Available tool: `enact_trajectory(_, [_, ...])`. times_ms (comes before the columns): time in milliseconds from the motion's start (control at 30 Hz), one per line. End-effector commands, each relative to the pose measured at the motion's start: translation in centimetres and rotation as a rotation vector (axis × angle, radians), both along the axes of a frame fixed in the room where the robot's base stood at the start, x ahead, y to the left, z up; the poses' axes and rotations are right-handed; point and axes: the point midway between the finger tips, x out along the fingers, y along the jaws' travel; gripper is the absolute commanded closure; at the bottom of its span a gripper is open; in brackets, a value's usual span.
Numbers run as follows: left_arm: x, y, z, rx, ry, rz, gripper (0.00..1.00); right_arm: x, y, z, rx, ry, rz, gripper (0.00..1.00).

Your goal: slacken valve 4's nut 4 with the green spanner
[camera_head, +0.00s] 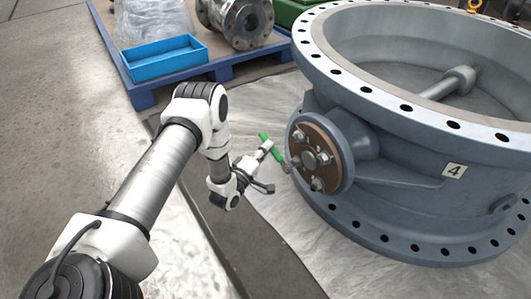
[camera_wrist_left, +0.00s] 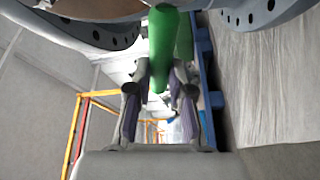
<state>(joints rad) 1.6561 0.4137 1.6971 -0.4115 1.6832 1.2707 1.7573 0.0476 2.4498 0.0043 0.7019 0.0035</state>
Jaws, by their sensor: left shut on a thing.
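I see no nut numbers, so I cannot tell which is nut 4. My left gripper (camera_head: 262,158) is shut on the green spanner (camera_head: 264,138), just left of the plate. The spanner's far end points towards the plate's left edge; I cannot tell if it touches a nut. In the left wrist view the green handle (camera_wrist_left: 165,35) runs between the fingers (camera_wrist_left: 160,80).
A blue pallet (camera_head: 225,70) at the back carries a blue open bin (camera_head: 163,60), a wrapped load (camera_head: 153,22) and a grey flanged part (camera_head: 243,22). A pale sheet (camera_head: 290,235) lies under the valve. The floor at the left is clear.

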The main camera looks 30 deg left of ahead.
Motion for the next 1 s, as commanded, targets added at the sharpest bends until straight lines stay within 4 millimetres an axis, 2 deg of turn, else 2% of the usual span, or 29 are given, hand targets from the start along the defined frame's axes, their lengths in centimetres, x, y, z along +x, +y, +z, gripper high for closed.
enact_trajectory(300, [-0.1, 0.0, 0.1, 0.006, -0.003, 0.0, 1.0, 0.0, 0.0, 0.1, 0.0, 0.001, 0.001, 0.6])
enact_trajectory(700, [-4.1, 1.8, 0.2, 0.005, -0.001, 0.001, 1.0, 0.0, 0.0, 2.3, 0.0, 0.0, 0.001, 0.6])
enact_trajectory(1000, [-4.6, 1.9, 0.0, 0.004, -0.003, -0.001, 1.0, 0.0, 0.0, 2.3, 0.0, 0.0, 0.001, 0.6])
